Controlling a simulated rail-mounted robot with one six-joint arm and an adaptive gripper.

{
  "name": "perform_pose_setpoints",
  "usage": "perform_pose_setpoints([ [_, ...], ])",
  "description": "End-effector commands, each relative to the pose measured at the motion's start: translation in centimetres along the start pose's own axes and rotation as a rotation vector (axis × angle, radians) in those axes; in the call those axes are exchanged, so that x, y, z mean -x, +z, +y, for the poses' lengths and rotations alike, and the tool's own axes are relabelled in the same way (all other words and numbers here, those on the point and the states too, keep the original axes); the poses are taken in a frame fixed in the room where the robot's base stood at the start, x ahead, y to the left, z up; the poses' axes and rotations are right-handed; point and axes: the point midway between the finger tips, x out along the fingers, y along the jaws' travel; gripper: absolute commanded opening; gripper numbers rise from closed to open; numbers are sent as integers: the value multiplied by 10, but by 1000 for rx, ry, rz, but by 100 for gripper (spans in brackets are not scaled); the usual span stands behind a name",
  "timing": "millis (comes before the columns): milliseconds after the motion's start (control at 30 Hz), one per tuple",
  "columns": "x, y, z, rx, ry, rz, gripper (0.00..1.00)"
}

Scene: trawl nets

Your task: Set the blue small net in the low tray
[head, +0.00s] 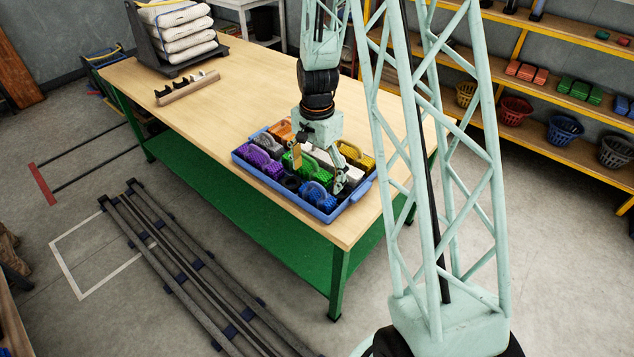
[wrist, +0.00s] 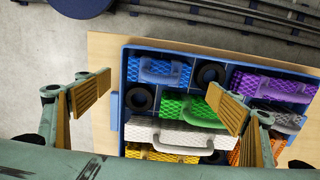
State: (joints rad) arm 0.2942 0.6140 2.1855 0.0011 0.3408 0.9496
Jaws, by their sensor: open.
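A blue low-sided tray (head: 262,181) lies on the wooden table near its front right corner; its rim (wrist: 225,52) shows in the wrist view. The small blue net (head: 318,196), a blue mesh block with a handle, lies in the tray's front right part. In the wrist view the blue net (wrist: 160,70) is at the upper left of the tray, next to a black ring (wrist: 211,74). My gripper (head: 318,170) is open above the tray; in the wrist view its spread fingers (wrist: 163,98) hold nothing.
The tray also holds purple (wrist: 275,86), green (wrist: 190,110), white (wrist: 177,136), grey, yellow and orange nets, packed closely. A wooden strip with dark hooks (head: 187,88) and a rack of white folded bundles (head: 185,45) stand farther back. The table's middle is clear.

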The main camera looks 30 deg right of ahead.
Motion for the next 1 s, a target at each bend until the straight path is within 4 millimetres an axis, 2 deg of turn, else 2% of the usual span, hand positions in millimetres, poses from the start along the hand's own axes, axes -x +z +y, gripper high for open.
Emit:
perform_pose_setpoints([
  [200,25,0,-1,0,-2,1,86],
  [400,40,0,0,0,-1,1,86],
  [633,47,0,0,0,0,0,86],
  [1000,47,0,0,0,0,0,86],
])
